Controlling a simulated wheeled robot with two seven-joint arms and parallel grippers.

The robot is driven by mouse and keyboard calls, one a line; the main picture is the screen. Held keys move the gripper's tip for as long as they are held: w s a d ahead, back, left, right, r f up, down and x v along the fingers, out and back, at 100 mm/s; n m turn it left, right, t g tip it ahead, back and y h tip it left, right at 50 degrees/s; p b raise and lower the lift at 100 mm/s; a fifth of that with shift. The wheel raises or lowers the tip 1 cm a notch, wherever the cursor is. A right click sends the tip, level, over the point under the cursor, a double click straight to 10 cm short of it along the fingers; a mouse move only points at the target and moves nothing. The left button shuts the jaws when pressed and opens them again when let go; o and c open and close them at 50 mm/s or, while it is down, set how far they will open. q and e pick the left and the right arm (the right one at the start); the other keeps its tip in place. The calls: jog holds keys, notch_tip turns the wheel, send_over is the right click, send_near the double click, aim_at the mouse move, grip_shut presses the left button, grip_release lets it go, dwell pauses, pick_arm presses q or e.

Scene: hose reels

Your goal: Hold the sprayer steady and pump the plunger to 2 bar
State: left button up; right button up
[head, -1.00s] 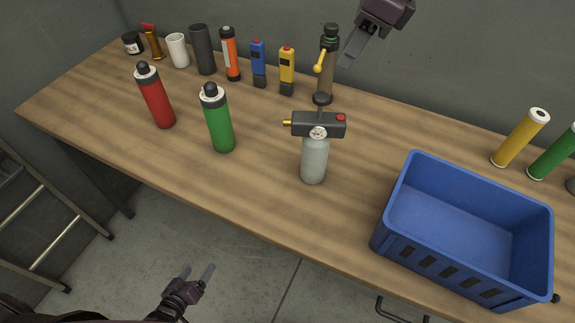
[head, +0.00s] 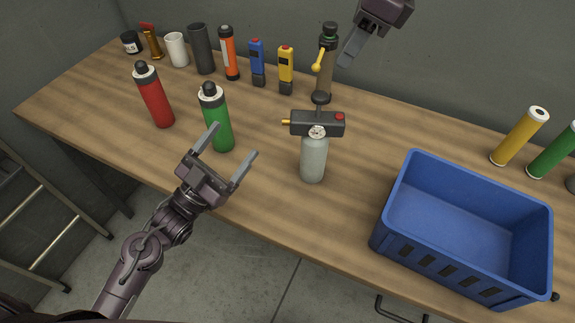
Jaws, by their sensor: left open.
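The sprayer stands upright on the workbench, with a pale grey tank (head: 313,160), a dark head (head: 317,123) with a brass nozzle at left, a red button at right and a small round gauge in front. Its plunger handle (head: 320,98) is a dark knob on a short rod above the head. The gauge reading is too small to tell. My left gripper (head: 234,143) is open and empty, left of the tank and in front of the green bottle. My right gripper (head: 347,60) hangs above and behind the sprayer, apart from the plunger; its finger opening is unclear.
A green bottle (head: 217,120) and a red bottle (head: 155,98) stand left of the sprayer. A blue crate (head: 460,250) is at right. Several tools and containers line the back, including a dark bottle with a yellow lever (head: 326,65) behind the plunger.

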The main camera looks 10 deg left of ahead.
pick_arm(q)
jog(key=s+d+r+m+g+h, duration=0.1)
jog(key=d+r+m, duration=0.2)
jog(key=d, duration=0.4)
jog(key=s+d+r+m+g, duration=0.1)
jog(key=s+d+r+m, duration=0.15)
jog(key=d, duration=0.35)
jog(key=n+g+y, duration=0.2)
jog(key=n+y, duration=0.3)
jog(key=n, duration=0.3)
send_near(306, 155)
jog(key=shift+m, duration=0.25)
jog(key=x, duration=0.5)
jog(key=shift+d+r, duration=0.35)
jog(key=shift+d, duration=0.2)
jog(key=shift+w+a+f+y, duration=0.1)
jog(key=shift+a+f+y, duration=0.1)
jog(key=shift+y, duration=0.1)
jog(key=shift+w+n, duration=0.3)
jog(key=shift+n, duration=0.1)
jog(key=x, duration=0.7)
jog(key=shift+w+d, duration=0.1)
jog(key=shift+d, duration=0.05)
jog(key=shift+c, duration=0.4)
jog(key=c, duration=1.3)
